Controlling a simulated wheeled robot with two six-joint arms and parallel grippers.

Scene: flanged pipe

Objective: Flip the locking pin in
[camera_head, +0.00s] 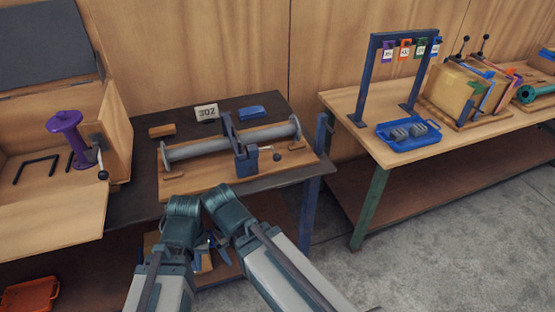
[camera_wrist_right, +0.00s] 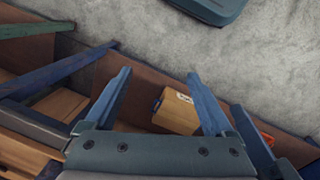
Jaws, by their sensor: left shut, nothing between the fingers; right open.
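The grey flanged pipe (camera_head: 200,147) lies across a wooden board (camera_head: 180,184) on the dark table, with a round flange at each end. A dark blue clamp (camera_head: 245,158) stands around its middle. A short lever with a dark ball knob (camera_head: 277,157) sticks out to the right of the clamp; it looks like the locking pin, but its exact seating is too small to tell. My right gripper (camera_wrist_right: 158,74) is open and empty in the right wrist view, pointing down toward the floor.
A number sign (camera_head: 207,112) and a blue block (camera_head: 251,112) sit behind the pipe. A second table at the right holds a blue tray (camera_head: 408,134). Grey floor is clear between the tables.

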